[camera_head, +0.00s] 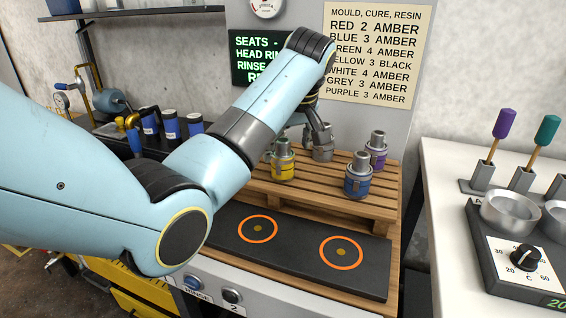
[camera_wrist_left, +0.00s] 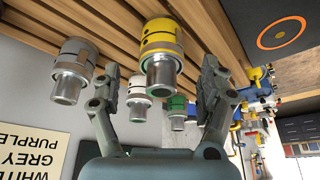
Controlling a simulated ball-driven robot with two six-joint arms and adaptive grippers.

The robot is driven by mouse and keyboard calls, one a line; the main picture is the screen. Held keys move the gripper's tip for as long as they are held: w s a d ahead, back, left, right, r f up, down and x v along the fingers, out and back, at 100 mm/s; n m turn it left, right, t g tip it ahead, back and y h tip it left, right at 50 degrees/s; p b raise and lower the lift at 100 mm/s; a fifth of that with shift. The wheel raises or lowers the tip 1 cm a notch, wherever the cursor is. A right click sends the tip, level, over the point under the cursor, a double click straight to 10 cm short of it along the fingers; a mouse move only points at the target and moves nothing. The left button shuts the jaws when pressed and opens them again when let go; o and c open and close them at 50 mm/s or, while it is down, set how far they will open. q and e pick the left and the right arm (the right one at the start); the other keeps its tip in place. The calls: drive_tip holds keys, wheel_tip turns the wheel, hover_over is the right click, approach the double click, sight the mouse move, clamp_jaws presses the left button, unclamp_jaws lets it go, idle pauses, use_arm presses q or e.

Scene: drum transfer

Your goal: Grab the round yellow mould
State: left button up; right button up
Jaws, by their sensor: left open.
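The round yellow mould (camera_head: 283,168), with a bare metal cylinder on top, stands upright on the wooden pallet (camera_head: 330,202) in the head view. In the left wrist view the yellow mould (camera_wrist_left: 158,42) appears upside down between my left fingers in the picture, with visible room on both sides. My left gripper (camera_head: 315,132) is open and empty, above the pallet, behind and to the right of the yellow mould in the head view. It partly covers a grey-white mould (camera_head: 322,154). My right gripper is not in view.
A blue mould (camera_head: 358,182) and a purple mould (camera_head: 376,152) stand on the pallet's right. A green mould (camera_wrist_left: 176,105) and a white mould (camera_wrist_left: 138,98) show in the wrist view. The dark plate (camera_head: 290,245) with two orange rings is clear. A white counter (camera_head: 440,190) lies right.

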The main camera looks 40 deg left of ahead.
sight(285, 156)
use_arm(q)
drive_tip(key=x, duration=0.6)
drive_tip(key=shift+s+d+f, duration=0.15)
drive_tip(key=shift+s+d, duration=0.05)
drive_tip(key=shift+s, duration=0.05)
drive_tip(key=shift+c, duration=0.2)
drive_tip(key=c, duration=1.4)
drive_tip(key=shift+c, duration=0.5)
drive_tip(key=shift+r, duration=0.2)
